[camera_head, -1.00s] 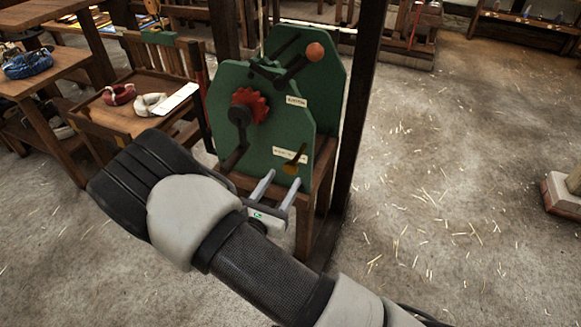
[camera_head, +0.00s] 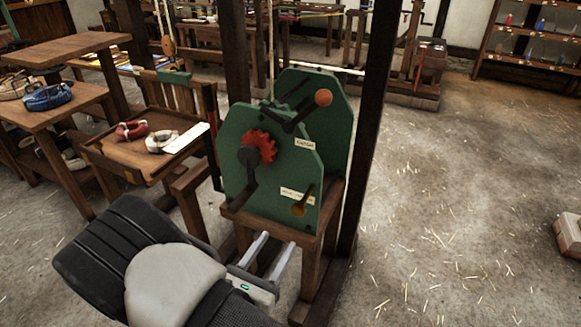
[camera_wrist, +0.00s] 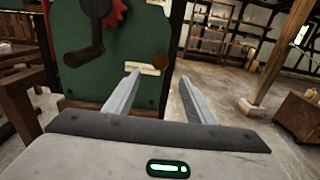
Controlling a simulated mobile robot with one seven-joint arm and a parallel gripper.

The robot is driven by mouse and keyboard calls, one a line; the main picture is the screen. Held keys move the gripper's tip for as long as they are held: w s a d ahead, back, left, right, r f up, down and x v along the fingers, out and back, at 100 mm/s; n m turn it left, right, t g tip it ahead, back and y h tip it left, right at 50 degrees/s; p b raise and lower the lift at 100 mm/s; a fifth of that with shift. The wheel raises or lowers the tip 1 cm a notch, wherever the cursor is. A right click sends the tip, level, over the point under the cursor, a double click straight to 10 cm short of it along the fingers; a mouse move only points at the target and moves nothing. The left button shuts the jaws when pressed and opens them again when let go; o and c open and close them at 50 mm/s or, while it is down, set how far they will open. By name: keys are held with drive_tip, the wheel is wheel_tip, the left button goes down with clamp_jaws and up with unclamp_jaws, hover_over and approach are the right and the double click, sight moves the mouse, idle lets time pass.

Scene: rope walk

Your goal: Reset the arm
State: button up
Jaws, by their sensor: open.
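My gripper (camera_head: 268,250) is low in the head view, in front of the green machine (camera_head: 235,180). Its two pale fingers are parallel and apart, with nothing between them. In the wrist view the fingers (camera_wrist: 158,93) point at the lower right part of the green machine (camera_wrist: 110,80). The machine has a red toothed wheel (camera_head: 261,146) with a dark crank (camera_head: 250,178), a lever with an orange ball (camera_head: 323,97) and a small brass-coloured handle (camera_head: 301,207). The fingers look apart from the machine and its wooden stand (camera_head: 318,232).
A dark post (camera_head: 366,130) stands right of the machine. The straw-strewn floor (camera_head: 450,200) at right is largely open.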

drive_tip(key=d+r+m+g+h, duration=0.6)
drive_tip(key=d+r+m+g, duration=0.3)
drive_tip(key=d, duration=0.4)
drive_tip(key=s+d+r+m+g+y, duration=0.5)
drive_tip(key=s+d+r+m+g, duration=0.25)
drive_tip(key=s+d+m, duration=0.5)
wheel_tip(320, 180, up, 24)
drive_tip(key=s+a+m+t+y+p, duration=0.2)
drive_tip(key=m+t+y+p, duration=0.3)
drive_tip(key=m+p, duration=0.5)
drive_tip(key=y+p, duration=0.2)
drive_tip(key=p, duration=0.2)
drive_tip(key=shift+a, duration=0.4)
drive_tip(key=shift+s+m, duration=0.1)
drive_tip(key=shift+m, duration=0.15)
